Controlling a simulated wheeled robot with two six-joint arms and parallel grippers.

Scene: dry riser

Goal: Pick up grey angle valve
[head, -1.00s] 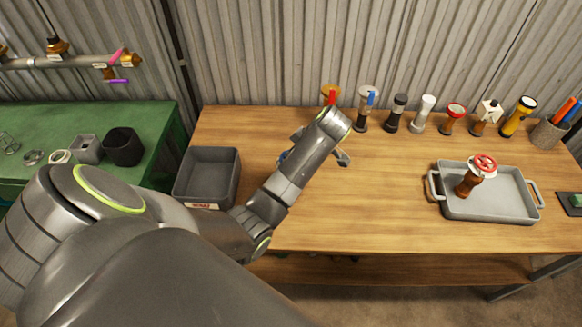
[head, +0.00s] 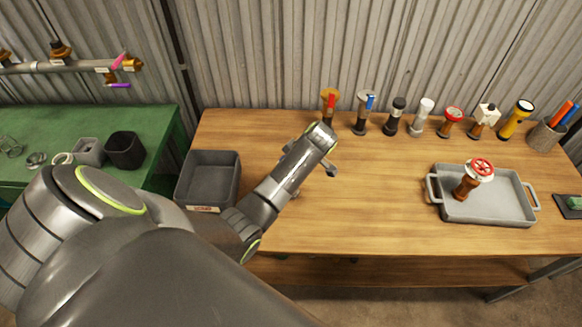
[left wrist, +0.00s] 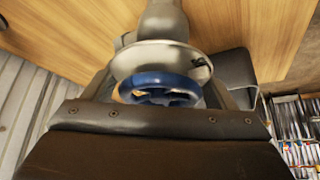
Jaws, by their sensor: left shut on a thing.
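A grey angle valve (left wrist: 165,58) with a pale round flange and a blue handwheel (left wrist: 160,88) shows close up in the left wrist view. My left gripper (left wrist: 168,75) is shut on it, with a finger on either side below the flange. The valve's lower end is cut off at the top of that view. In the head view my left gripper (head: 328,168) is over the wooden table, left of its middle, and my own arm hides the valve. My right gripper is not in view.
Several fittings and a yellow torch (head: 516,118) line the back of the wooden table (head: 385,215). A grey tray (head: 505,208) at right holds a brown valve with a red handwheel (head: 480,168). A grey bin (head: 208,160) stands left. The table middle is clear.

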